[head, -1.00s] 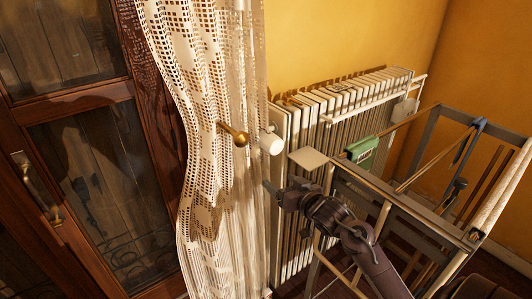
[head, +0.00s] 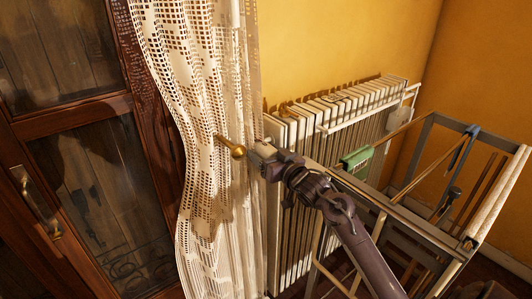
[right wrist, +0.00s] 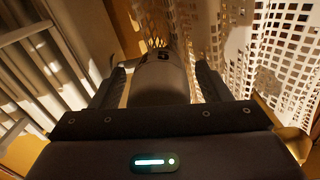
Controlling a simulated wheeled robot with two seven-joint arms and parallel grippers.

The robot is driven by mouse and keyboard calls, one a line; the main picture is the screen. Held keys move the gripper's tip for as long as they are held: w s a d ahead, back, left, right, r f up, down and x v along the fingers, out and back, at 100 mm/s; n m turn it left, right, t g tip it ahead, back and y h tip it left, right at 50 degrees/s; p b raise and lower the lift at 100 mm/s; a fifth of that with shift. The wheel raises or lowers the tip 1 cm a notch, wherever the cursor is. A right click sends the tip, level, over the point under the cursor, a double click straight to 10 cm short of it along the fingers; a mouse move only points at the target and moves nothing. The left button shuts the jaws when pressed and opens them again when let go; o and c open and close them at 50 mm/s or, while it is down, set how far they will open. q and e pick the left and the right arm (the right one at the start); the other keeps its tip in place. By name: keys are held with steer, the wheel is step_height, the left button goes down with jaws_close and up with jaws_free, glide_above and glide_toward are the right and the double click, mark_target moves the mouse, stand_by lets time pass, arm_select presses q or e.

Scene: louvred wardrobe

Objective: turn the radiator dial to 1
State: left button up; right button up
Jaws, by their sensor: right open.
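My right gripper (right wrist: 160,72) is open, with one finger on each side of the dial. In the head view my right gripper (head: 262,154) is at the left end of the white radiator (head: 350,108) and hides most of the dial. I cannot tell whether the fingers touch the dial. My left gripper is not in view.
A lace curtain (head: 205,190) hangs just left of the gripper, with a brass holdback knob (head: 238,152) close by. A metal rack (head: 425,225) with a green item (head: 356,162) stands to the right.

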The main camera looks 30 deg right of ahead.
steer(key=shift+c, duration=1.3)
steer(key=c, duration=0.7)
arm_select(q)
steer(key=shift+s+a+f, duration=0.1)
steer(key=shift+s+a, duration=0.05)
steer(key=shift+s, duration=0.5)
arm_select(e)
steer(key=shift+n, duration=0.3)
steer(key=n+b, duration=0.1)
steer(key=n, duration=0.2)
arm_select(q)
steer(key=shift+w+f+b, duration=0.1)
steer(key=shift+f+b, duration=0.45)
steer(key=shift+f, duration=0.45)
arm_select(e)
steer(key=shift+n, duration=2)
